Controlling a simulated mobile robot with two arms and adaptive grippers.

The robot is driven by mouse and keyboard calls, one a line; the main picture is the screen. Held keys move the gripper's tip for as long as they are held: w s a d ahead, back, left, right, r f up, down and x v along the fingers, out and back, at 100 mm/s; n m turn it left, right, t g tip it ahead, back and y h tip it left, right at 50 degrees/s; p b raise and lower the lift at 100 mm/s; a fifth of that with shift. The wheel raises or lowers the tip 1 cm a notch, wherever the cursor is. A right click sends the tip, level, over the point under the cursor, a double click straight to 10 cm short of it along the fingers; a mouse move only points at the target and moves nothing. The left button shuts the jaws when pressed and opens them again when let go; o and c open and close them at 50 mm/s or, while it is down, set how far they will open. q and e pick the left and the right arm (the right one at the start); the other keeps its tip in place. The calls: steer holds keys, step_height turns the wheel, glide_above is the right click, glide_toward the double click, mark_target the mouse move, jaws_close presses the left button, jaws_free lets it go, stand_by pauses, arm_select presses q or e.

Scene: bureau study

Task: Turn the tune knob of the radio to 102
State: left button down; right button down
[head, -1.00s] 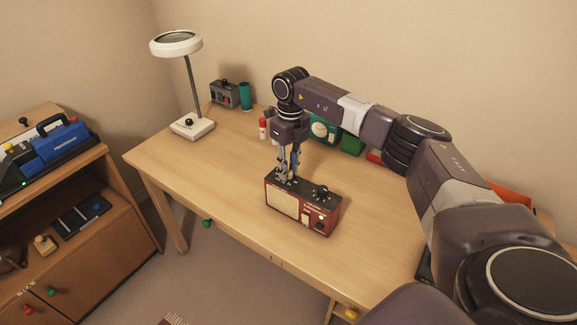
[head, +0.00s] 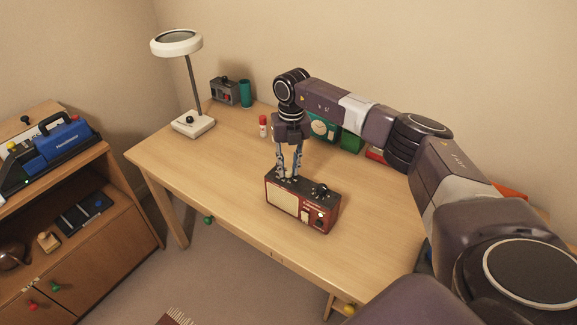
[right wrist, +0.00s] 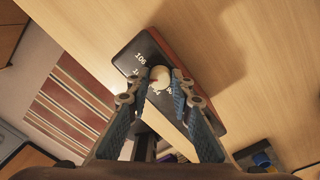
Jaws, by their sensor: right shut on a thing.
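The red radio (head: 331,216) with a cream front panel stands upright on the desk (head: 220,165). My right gripper (head: 288,178) points down onto the left part of its dark top. In the right wrist view the radio's black top (right wrist: 205,107) carries a round cream tune knob (right wrist: 160,77) with white dial numbers around it; 106 and 94 can be read, others are partly covered. My right gripper (right wrist: 161,82) is shut on the knob, one fingertip on each side. A small reddish mark shows at the knob's left edge; the exact setting cannot be read. My left gripper is out of view.
A second, dark knob (head: 320,190) sits on the radio's top right. A white lamp (head: 193,124), a grey box (head: 224,91), a teal cup (head: 245,94), a red-and-white bottle (head: 263,127) and a green clock-like item (head: 321,127) stand behind. The desk left of the radio is clear.

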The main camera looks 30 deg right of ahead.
mark_target(290, 170)
stand_by(0.3)
steer(key=c, duration=1.7)
jaws_free()
steer(key=shift+r, duration=0.1)
steer(key=r, duration=1.1)
steer(key=shift+s+d+r, duration=0.1)
steer(key=shift+d+r, duration=0.1)
steer(key=shift+r, duration=0.2)
